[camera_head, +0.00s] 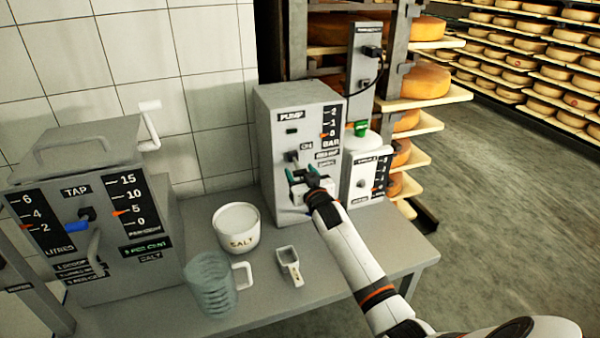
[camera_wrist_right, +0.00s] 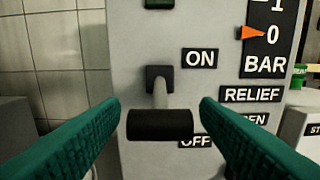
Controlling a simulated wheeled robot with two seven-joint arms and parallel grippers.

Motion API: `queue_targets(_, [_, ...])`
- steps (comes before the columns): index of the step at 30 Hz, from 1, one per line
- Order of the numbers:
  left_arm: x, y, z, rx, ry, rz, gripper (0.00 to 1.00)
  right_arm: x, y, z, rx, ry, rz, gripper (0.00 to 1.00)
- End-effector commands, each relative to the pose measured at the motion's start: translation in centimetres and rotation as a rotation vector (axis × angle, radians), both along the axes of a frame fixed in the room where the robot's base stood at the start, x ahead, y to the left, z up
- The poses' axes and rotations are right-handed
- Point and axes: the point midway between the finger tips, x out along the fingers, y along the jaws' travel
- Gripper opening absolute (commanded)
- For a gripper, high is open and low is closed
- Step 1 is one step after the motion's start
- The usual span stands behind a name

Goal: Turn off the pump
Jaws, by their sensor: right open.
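The pump (camera_head: 270,135) is a grey box labelled PUMP, standing on the table against the tiled wall. Its lever, with a black crossbar handle (camera_wrist_right: 160,125), shows in the wrist view. The handle sticks out below the ON label (camera_wrist_right: 199,58) and beside the partly covered OFF label (camera_wrist_right: 196,141). The orange gauge pointer (camera_wrist_right: 252,33) is at 0 BAR. My right gripper (camera_head: 303,177) is in front of the pump, open, with its green fingers (camera_wrist_right: 160,108) on either side of the handle. I see gaps between handle and fingers. My left gripper is not in view.
The tap unit (camera_head: 125,185) stands at the left of the table (camera_head: 330,255). A salt tub (camera_head: 236,238), a clear jug (camera_head: 210,290) and a scoop (camera_head: 289,266) stand between. A white container with a green cap (camera_head: 361,128) is right of the pump.

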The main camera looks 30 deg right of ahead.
Motion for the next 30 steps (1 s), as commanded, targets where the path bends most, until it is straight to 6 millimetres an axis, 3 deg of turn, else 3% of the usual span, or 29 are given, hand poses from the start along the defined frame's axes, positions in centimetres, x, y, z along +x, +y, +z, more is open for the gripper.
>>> queue_targets(12, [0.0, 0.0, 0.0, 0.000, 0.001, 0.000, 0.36, 0.9, -0.2, 0.0, -0.002, 0.000, 0.000, 0.56])
queue_targets(14, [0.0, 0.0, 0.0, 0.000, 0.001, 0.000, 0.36, 0.9, -0.2, 0.0, -0.001, 0.000, 0.000, 0.50])
queue_targets(21, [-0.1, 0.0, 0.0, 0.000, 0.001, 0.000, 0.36, 0.9, -0.2, 0.0, -0.001, 0.000, 0.000, 0.12])
queue_targets(25, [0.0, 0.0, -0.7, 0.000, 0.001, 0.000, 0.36, 1.0, -0.2, -0.4, -0.002, -0.010, 0.000, 0.12])
queue_targets(30, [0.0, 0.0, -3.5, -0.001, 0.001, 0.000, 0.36, 1.1, -0.2, -1.4, -0.019, -0.081, 0.000, 0.12])
